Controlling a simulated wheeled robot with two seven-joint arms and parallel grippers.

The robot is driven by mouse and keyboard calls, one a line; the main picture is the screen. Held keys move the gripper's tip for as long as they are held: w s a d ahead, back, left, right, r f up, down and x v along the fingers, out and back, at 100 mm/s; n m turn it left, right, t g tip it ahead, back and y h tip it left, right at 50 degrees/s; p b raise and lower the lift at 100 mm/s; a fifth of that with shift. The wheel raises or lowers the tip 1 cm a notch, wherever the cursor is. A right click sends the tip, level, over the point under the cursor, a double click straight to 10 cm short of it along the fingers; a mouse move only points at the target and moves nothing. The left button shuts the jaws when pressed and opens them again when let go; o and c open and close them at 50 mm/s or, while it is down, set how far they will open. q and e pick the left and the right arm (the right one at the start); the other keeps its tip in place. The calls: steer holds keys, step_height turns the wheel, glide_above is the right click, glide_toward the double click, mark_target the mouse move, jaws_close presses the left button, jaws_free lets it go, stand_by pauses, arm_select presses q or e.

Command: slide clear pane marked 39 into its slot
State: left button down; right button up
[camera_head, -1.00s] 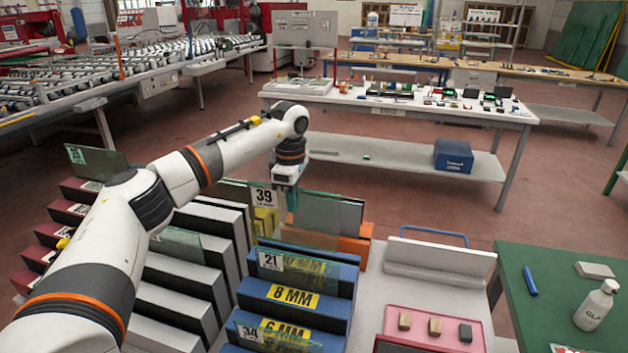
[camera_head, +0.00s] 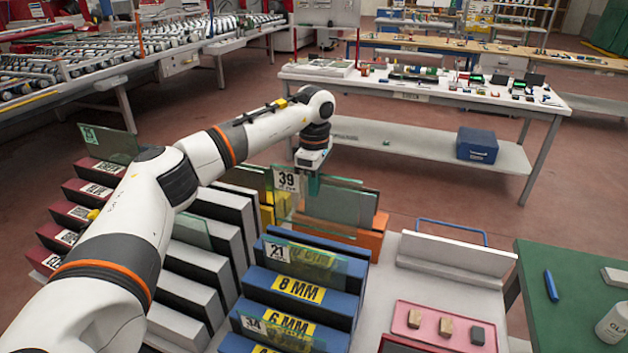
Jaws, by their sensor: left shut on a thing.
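The clear pane marked 39 (camera_head: 287,179) has its white label at its upper left corner. It stands roughly upright at the back of the blue slotted rack (camera_head: 340,310). My left gripper (camera_head: 312,185) points down and is shut on the pane's top edge, right of the label. The pane overlaps other glass behind it, so I cannot tell whether its bottom edge is inside a slot. My right gripper is not in view.
Panes marked 21 (camera_head: 277,252) and 34 (camera_head: 252,324) stand in the blue rack. Grey panes (camera_head: 352,203) stand in an orange rack (camera_head: 371,238) behind. A white cart (camera_head: 457,255) with a pink tray (camera_head: 398,329) and a green table (camera_head: 575,262) are at right.

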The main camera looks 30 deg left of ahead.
mark_target(314, 223)
arm_select(q)
steer(key=shift+s+f+b, duration=0.1)
steer(key=shift+f+b, duration=1.65)
steer(key=shift+f, duration=1.9)
steer(key=shift+f+b, duration=0.75)
steer(key=shift+f, duration=0.9)
steer(key=shift+f, duration=0.4)
steer(key=c, duration=1.5)
jaws_free()
steer(key=shift+o, duration=0.2)
steer(key=shift+s+f, duration=0.1)
step_height(314, 223, up, 11)
steer(key=b, duration=0.2)
steer(key=shift+d+f+b, duration=0.1)
steer(key=shift+b, duration=0.25)
steer(key=shift+r, duration=0.75)
